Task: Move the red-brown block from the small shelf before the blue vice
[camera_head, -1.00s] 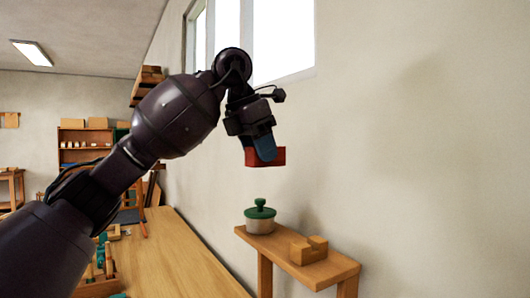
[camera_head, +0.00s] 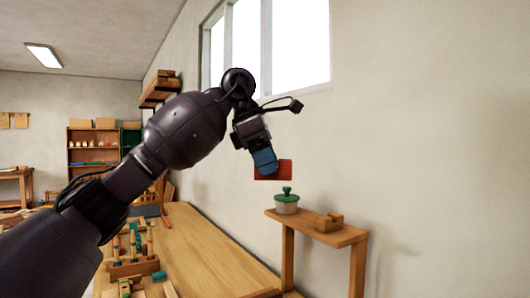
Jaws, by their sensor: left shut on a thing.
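My left gripper (camera_head: 265,165) is shut on the red-brown block (camera_head: 286,170) and holds it in the air, above and a little left of the small shelf's middle. The small shelf (camera_head: 345,237) is a narrow wooden ledge with legs against the wall. I cannot make out the blue vice in this view. My right gripper is not in view.
A pot with a green lid (camera_head: 286,203) stands at the shelf's left end, just below the held block.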

